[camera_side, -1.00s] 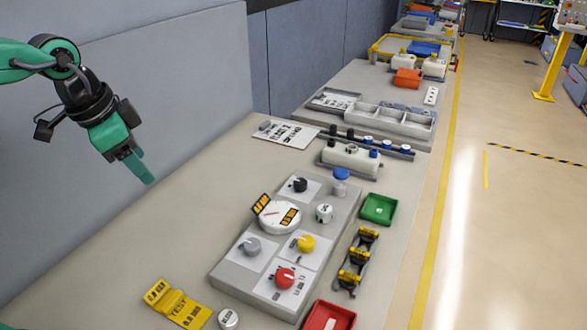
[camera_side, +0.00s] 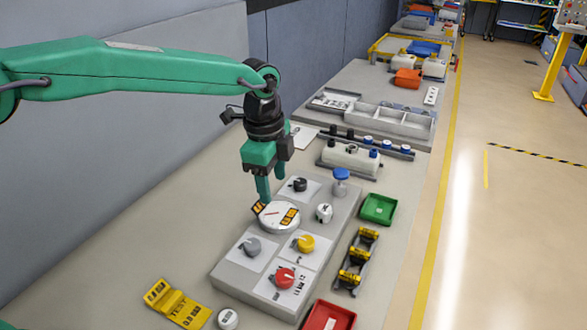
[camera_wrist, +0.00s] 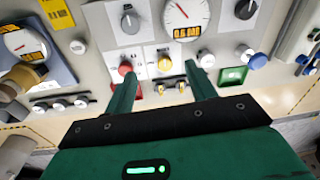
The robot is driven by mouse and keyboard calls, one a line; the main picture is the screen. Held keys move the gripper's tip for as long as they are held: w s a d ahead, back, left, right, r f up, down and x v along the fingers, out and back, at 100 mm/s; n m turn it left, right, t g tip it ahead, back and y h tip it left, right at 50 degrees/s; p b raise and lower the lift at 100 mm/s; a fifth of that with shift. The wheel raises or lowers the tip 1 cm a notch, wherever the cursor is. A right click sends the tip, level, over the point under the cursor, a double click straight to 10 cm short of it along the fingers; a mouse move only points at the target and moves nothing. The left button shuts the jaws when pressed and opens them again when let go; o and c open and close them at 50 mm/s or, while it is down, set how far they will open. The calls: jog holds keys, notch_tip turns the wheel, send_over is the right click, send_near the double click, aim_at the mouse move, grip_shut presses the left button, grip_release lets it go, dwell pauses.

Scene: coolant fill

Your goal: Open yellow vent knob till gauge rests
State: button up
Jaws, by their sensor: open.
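The yellow vent knob (camera_side: 306,243) sits on a white plate on the grey panel in the side view. It also shows in the wrist view (camera_wrist: 164,65), between my fingertips in the picture. The round white gauge (camera_side: 285,228) lies behind it, with a red needle and orange displays. The wrist view shows the gauge face (camera_wrist: 180,22), its needle pointing to the upper left. My gripper (camera_side: 271,192) is open and empty above the gauge's back left side, apart from the yellow knob. Its two fingers also show in the wrist view (camera_wrist: 161,82).
A red knob (camera_side: 285,278), a grey knob (camera_side: 252,246) and a black knob (camera_side: 299,184) share the panel. A blue-topped fitting (camera_side: 340,176) stands near its back right. Green (camera_side: 378,208) and red (camera_side: 328,317) trays lie to the right.

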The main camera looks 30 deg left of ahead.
aim_at(307, 240)
jog(key=d+f+m, duration=0.1)
jog(key=d+f, duration=0.1)
jog(key=w+d+f+m, duration=0.1)
jog(key=d+f, duration=0.1)
jog(key=d+f+m, duration=0.1)
jog(key=d+f, duration=0.1)
jog(key=d, duration=0.1)
jog(key=shift+w+f+m+g, duration=0.3)
jog(key=shift+w+g, duration=0.1)
jog(key=shift+a, duration=0.1)
jog(key=shift+f, duration=3.9)
jog(key=c, duration=1)
